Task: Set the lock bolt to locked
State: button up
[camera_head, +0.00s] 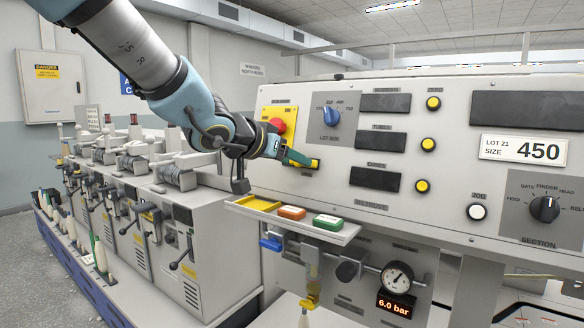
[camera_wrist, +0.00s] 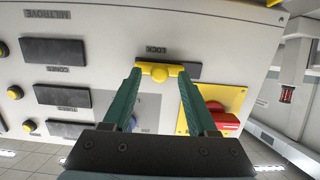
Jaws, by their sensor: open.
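The lock bolt is a yellow piece on a dark slot plate in the panel. In the wrist view the lock bolt (camera_wrist: 160,71) sits between my fingertips, beside the upside-down LOCK label, with the dark plate showing more to its right. In the head view part of the bolt (camera_head: 314,164) shows past my fingers. My gripper (camera_wrist: 161,77) is open, its two green fingers on either side of the bolt. I cannot tell whether they touch it. In the head view my gripper (camera_head: 298,157) reaches the panel from the upper left, covering part of the bolt.
Dark display plates and yellow buttons lie to the right.

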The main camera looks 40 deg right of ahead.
jog(key=shift+d, duration=0.2)
grip_shut()
dwell(0.4)
jog(key=shift+w, duration=0.1)
dwell(0.9)
